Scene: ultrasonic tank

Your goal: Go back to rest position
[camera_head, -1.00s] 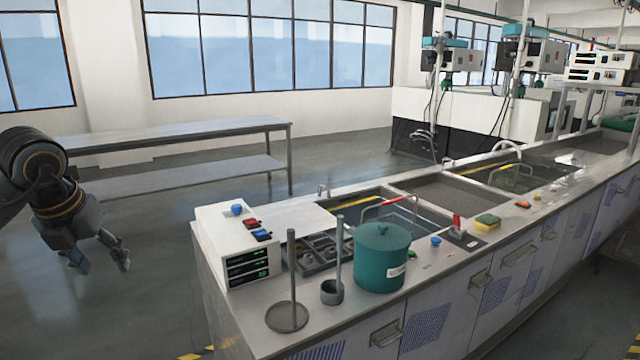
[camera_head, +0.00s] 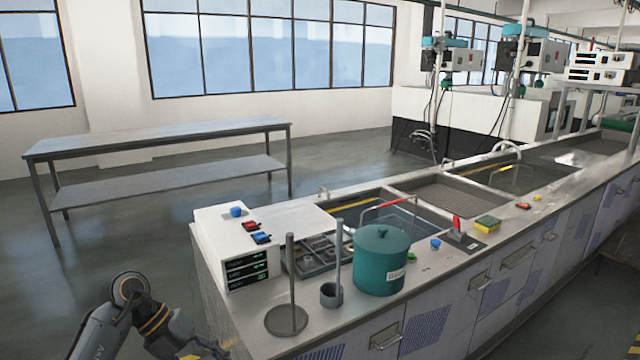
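My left gripper (camera_head: 215,346) is low at the lower left, beside the near left end of the counter. It is apart from the things on the counter, and its fingers are small and partly lost against the counter side, so their opening does not show clearly. My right gripper is not in view. The ultrasonic tank counter (camera_head: 440,266) runs from the lower middle to the far right, with sunken basins (camera_head: 437,192) along it.
A teal lidded pot (camera_head: 381,262), a rod on a round base (camera_head: 287,318), a small cup with a rod (camera_head: 331,294) and a white control box (camera_head: 231,255) stand at the counter's near end. An empty two-level metal table (camera_head: 160,138) stands behind. The floor between is clear.

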